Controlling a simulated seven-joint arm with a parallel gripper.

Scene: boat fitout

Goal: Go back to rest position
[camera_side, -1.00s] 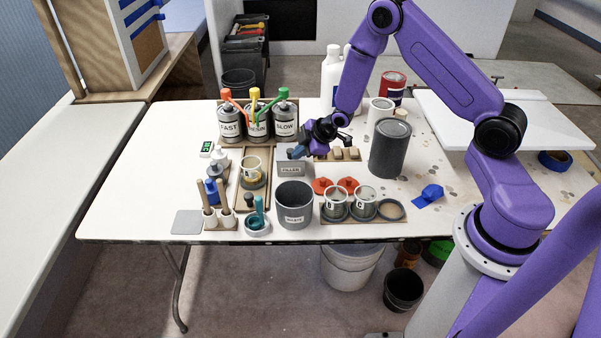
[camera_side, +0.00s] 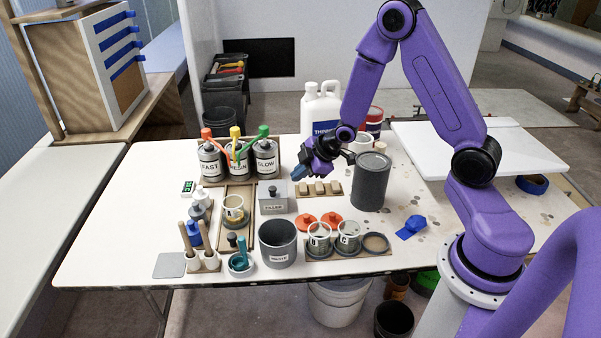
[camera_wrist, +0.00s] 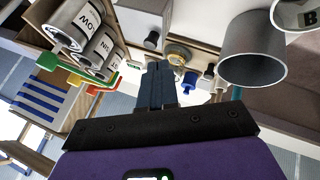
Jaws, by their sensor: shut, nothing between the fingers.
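My gripper (camera_side: 300,173) is shut and empty. In the wrist view my shut fingers (camera_wrist: 158,84) point at the middle of the workspace. The purple arm is bent high at its elbow.
The FAST can (camera_side: 210,163) and resin can stand left of the gripper. A tall grey can (camera_side: 371,182) stands to its right. Below are a waste cup (camera_side: 278,244), two clear cups and red lids (camera_side: 306,221). A white jug (camera_side: 321,110) stands behind.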

